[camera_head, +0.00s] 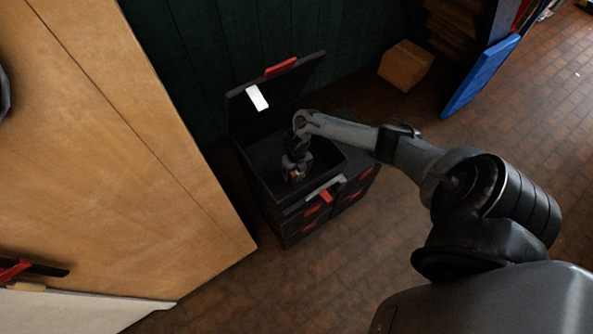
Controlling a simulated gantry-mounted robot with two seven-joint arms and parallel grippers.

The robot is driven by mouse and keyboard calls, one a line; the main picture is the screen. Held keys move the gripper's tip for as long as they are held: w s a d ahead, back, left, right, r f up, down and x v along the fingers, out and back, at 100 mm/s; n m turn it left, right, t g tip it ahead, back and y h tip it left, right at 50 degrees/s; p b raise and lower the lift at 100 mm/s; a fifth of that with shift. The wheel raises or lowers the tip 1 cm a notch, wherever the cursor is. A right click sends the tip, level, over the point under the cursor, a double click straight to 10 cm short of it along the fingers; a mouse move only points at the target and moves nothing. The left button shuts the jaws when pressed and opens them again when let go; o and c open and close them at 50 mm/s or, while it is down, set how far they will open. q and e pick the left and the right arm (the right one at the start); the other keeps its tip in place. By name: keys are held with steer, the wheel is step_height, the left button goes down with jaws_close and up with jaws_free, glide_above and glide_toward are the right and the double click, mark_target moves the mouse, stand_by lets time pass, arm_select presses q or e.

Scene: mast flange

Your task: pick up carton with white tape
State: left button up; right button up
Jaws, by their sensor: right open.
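My right arm reaches from the lower right into an open black toolbox (288,213). My right gripper (295,172) points down inside the box, and its jaws are open. A small brownish-orange patch shows at the fingertips, too small and dark to tell whether it is a carton. A brown cardboard carton (406,66) sits on the floor by the dark green wall, up and to the right of the toolbox. I cannot make out white tape on it. My left gripper is not in view.
The toolbox lid (285,88) stands raised behind the gripper, with a white label and red handle. A large wooden panel (110,150) fills the left. A blue panel (480,75) leans at the upper right. Brick floor is open at bottom centre.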

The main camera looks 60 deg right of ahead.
steer(key=shift+c, duration=0.5)
steer(key=c, duration=1.1)
steer(key=shift+r, duration=0.15)
